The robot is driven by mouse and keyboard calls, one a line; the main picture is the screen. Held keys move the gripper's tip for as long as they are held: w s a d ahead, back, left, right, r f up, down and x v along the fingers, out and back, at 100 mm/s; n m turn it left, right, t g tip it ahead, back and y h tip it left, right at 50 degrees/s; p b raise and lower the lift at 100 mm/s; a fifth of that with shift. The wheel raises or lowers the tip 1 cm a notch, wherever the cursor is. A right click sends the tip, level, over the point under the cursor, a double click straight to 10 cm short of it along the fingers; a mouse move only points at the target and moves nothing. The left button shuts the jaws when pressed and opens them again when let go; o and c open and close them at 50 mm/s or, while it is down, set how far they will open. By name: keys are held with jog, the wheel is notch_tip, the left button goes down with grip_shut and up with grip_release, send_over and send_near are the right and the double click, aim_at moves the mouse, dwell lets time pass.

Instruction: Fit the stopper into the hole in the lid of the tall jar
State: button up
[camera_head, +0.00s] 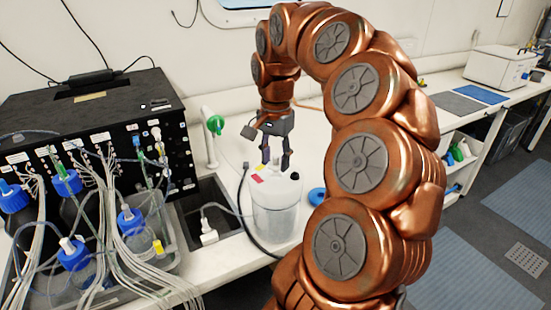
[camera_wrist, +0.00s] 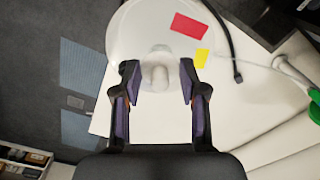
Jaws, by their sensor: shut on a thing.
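The tall jar (camera_head: 277,215) is a clear, round vessel with a white lid (camera_head: 265,186) and stands upright on the white bench. The lid (camera_wrist: 130,30) fills the top of the wrist view and carries a red label and a yellow label. My gripper (camera_head: 276,168) points down just above the lid. In the wrist view my gripper (camera_wrist: 160,85) has its two dark fingers either side of a small pale stopper (camera_wrist: 156,77) and is shut on it. The stopper looks white against the white lid. I cannot see the hole, or tell whether the stopper touches the lid.
A black instrument box (camera_head: 95,125) with many tubes and blue-capped bottles (camera_head: 75,255) crowds the left. A dark cable (camera_head: 249,215) runs close by the jar's left side. A blue ring (camera_head: 317,196) lies to its right. Bench right of my arm has free room.

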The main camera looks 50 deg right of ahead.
jog(key=shift+f+b, duration=1.5)
jog(key=shift+b, duration=0.2)
jog(key=o, duration=0.9)
jog(key=shift+c, duration=0.2)
jog(key=shift+r, duration=0.2)
jog(key=shift+r, duration=3.6)
jog(key=shift+a, duration=0.1)
